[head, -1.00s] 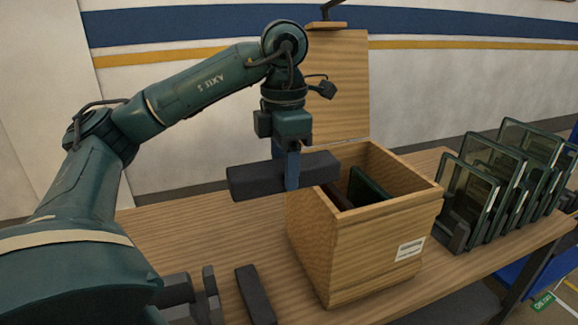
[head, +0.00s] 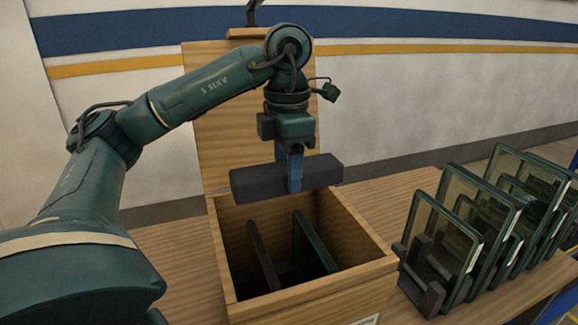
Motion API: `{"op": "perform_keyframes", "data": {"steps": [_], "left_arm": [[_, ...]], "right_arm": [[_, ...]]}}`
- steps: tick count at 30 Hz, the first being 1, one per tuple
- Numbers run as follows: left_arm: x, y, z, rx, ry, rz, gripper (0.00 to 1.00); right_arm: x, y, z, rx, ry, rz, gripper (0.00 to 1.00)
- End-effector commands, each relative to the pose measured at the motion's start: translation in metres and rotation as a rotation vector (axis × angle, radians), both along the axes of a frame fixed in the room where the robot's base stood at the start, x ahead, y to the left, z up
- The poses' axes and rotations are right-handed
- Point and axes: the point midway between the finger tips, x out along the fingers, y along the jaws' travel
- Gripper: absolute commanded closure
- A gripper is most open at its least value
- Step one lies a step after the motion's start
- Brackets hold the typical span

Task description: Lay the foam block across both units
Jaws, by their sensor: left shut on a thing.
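My left gripper (head: 293,172) is shut on the dark grey foam block (head: 250,183), gripping it right of its middle. The block is held level, crosswise, in the air above the back part of the open wooden box (head: 372,265). Inside the box two thin units stand on edge, apart from each other: a dark brown one (head: 262,255) at left and a dark green one (head: 314,242) at right. Their lower parts are in shadow. The block touches neither unit. My right gripper is not in view.
The box's wooden lid (head: 215,120) stands open behind it. A rack (head: 420,280) with several glass-faced panels (head: 448,235) stands on the wooden table (head: 165,245) to the right. The table left of the box is mostly clear.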

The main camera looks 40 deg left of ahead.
Motion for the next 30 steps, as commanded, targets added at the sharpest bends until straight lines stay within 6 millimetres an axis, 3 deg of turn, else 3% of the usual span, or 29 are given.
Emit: {"op": "perform_keyframes", "data": {"steps": [11,30], "left_arm": [[0.000,0.000,-0.015,0.000,0.001,0.000,0.72],[0.000,0.000,-0.076,0.001,0.000,0.001,0.72]], "right_arm": [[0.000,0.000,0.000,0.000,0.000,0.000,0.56],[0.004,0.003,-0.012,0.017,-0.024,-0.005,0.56]]}}
